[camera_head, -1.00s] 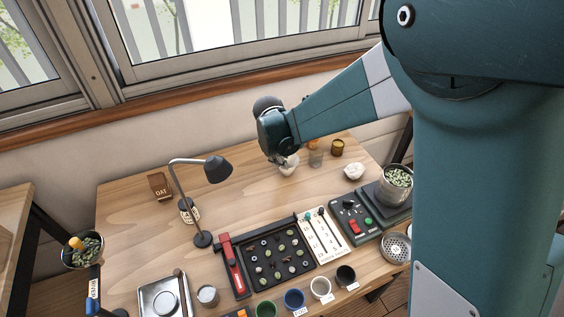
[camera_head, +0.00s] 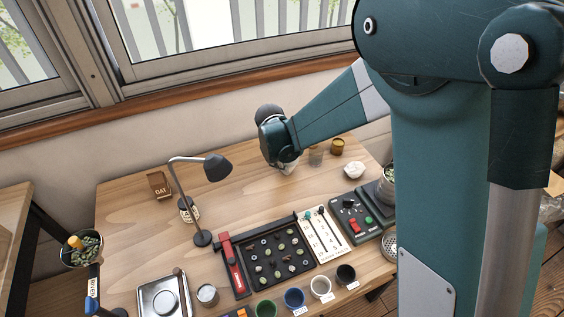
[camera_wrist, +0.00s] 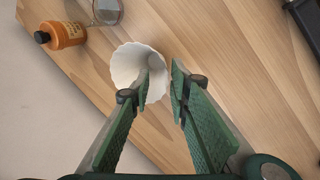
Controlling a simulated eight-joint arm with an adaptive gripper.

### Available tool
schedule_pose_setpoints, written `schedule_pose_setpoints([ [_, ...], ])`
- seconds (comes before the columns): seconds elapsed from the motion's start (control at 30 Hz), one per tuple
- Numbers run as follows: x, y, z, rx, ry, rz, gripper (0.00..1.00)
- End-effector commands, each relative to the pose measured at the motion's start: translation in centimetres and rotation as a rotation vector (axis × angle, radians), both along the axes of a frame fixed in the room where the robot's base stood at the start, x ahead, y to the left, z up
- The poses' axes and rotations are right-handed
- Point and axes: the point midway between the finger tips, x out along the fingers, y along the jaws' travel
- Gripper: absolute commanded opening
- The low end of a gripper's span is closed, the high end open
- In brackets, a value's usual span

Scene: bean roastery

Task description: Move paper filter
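The paper filter (camera_wrist: 129,66) is a white fluted cup, standing on the wooden table in the wrist view. In the head view only a small part of the filter (camera_head: 288,169) shows beneath my gripper (camera_head: 284,159). In the wrist view my gripper (camera_wrist: 164,84) is open, with a gap between its two green fingers. The left fingertip overlaps the filter's opening and the right fingertip lies just outside its right rim. The filter's right wall is between them. I cannot tell whether either finger touches it.
An amber bottle (camera_wrist: 66,35) with a black cap and a glass (camera_wrist: 106,10) stand close to the filter. A white crumpled object (camera_head: 354,170) lies to the right. A desk lamp (camera_head: 217,168) and a black bean tray (camera_head: 246,252) stand nearer.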

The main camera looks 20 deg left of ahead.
Motion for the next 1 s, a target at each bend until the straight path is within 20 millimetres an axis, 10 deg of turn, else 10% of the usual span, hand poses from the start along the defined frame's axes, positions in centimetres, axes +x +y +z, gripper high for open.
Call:
schedule_pose_setpoints([
  [0.5, 1.7, 0.0, -5.0, 0.0, 0.0, 0.0, 0.19],
  [1.0, 1.9, 0.0, -5.4, 0.0, 0.0, 0.0, 0.1],
])
